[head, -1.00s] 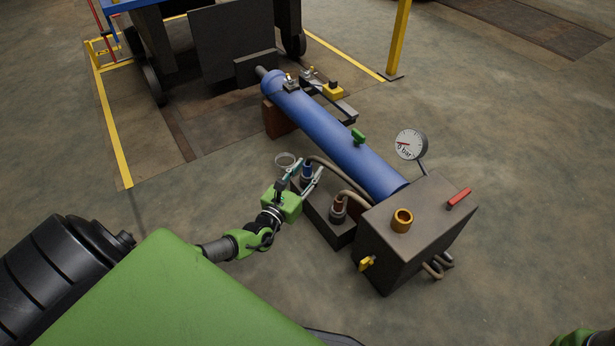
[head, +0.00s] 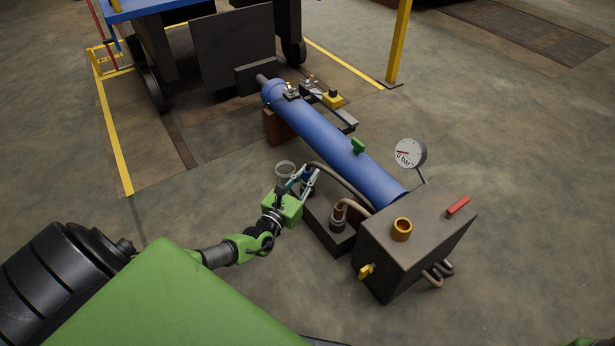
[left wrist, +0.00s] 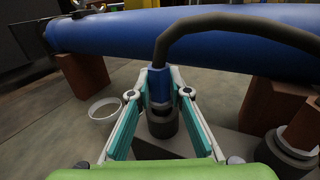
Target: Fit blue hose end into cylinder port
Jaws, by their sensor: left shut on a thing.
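The blue hose end (left wrist: 158,88) stands upright between my left gripper's fingers in the left wrist view. My left gripper (head: 308,176) is shut on it. Just below the hose end is a dark round socket (left wrist: 162,124) on the dark block; I cannot tell whether the two are apart. A hose (left wrist: 215,20) arches from the hose end to the right. The blue cylinder (head: 330,146) lies on brown blocks behind the gripper. Small metal fittings (head: 291,90) sit on top near its far end; which is the port is unclear. My right gripper is out of view.
A second hose end with a brown collar (head: 338,213) stands on the dark block (head: 322,226). A pump box (head: 412,243) with a gauge (head: 410,153) stands at the right. A pale ring-shaped dish (head: 285,168) is on the floor left of the gripper. Floor at left is clear.

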